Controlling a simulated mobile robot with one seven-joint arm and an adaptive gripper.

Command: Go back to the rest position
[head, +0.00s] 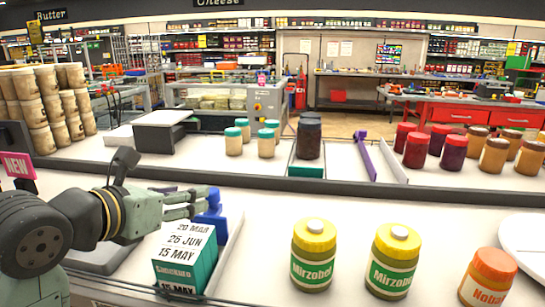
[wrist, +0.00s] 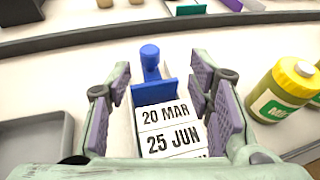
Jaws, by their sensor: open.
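My gripper (head: 190,203) reaches in from the left in the head view, above the white counter (head: 345,210). It is open. In the wrist view its two purple-padded fingers (wrist: 160,85) are spread apart. Between and below them I see a blue piece with a round knob (wrist: 152,70) and a white date block (wrist: 170,130) reading "20 MAR" and "25 JUN". In the head view the teal-and-white date block (head: 183,260) stands below the fingers, with the blue piece (head: 212,222) just behind it, partly hidden by a finger. I cannot tell whether a finger touches either.
Two yellow-lidded jars (head: 314,255) and an orange-lidded jar (head: 487,282) stand to the right on the counter. A grey tray (wrist: 35,150) lies left of my gripper in the wrist view. Behind a dark ledge (head: 330,186) are more jars and stacked tubs (head: 45,100).

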